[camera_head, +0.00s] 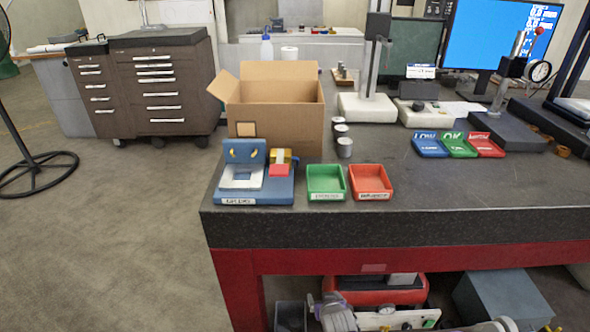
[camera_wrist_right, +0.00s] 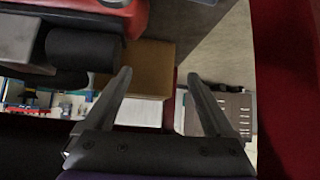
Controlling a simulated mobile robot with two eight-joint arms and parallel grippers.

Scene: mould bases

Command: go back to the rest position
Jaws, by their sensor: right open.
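My right gripper (camera_wrist_right: 158,78) shows in the right wrist view, with its two grey fingers spread wide apart and nothing between them. In the head view only grey arm parts show low at the bottom edge, in front of the bench, and the jaws are hard to make out there. My left gripper is not in view. The task names no object.
The dark bench top (camera_head: 440,185) holds a blue fixture (camera_head: 250,190), a green tray (camera_head: 326,182), a red tray (camera_head: 370,182) and an open cardboard box (camera_head: 290,115). Its red frame (camera_head: 238,290) stands below.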

